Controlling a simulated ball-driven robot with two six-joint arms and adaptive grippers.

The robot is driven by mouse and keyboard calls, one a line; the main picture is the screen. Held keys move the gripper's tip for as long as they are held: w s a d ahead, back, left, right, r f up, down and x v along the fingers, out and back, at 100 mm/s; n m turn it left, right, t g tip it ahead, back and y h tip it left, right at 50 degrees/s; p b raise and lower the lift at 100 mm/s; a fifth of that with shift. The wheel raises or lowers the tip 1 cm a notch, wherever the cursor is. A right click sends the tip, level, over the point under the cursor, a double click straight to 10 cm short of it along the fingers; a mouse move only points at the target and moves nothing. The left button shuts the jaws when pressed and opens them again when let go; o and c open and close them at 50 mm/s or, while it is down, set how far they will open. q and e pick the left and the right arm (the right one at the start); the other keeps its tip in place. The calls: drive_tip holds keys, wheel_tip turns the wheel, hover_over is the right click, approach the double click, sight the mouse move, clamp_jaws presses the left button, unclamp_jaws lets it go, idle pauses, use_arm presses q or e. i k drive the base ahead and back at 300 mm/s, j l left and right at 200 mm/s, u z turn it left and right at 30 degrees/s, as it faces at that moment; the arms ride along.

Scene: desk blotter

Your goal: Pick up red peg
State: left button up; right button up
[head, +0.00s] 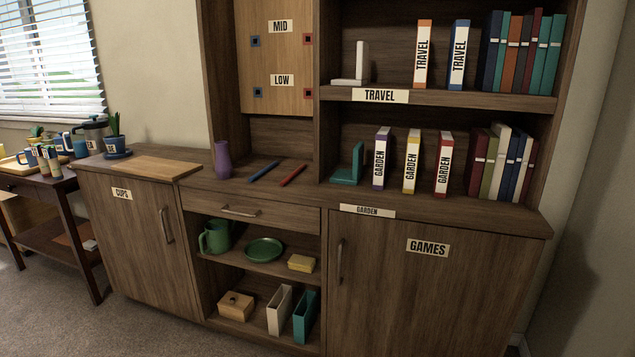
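The red peg (293,175) is a thin red rod lying flat on the wooden cabinet top (240,184), below the pegboard panel. A similar blue peg (263,171) lies just to its left, roughly parallel and apart from it. The panel (270,62) above carries MID and LOW labels, with a blue-marked hole and a red-marked hole beside each label. Neither of my grippers shows in the head view.
A purple vase (222,160) stands left of the pegs. A wooden board (146,168) lies farther left. A teal bookend (349,165) and GARDEN books (411,161) stand to the right. The cabinet top in front of the pegs is clear.

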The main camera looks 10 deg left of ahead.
sight(296, 172)
drive_tip(key=i+l+u, duration=0.2)
drive_tip(key=i+u, duration=0.15)
drive_tip(key=i, duration=0.2)
drive_tip(key=i+l+u, duration=0.35)
drive_tip(key=i, duration=0.2)
drive_tip(key=z, duration=0.25)
drive_tip(key=i+j+z, duration=0.3)
drive_tip(key=j+z, duration=0.25)
drive_tip(key=i+j+z, duration=0.1)
drive_tip(key=j+z, duration=0.2)
drive_tip(key=j, duration=0.2)
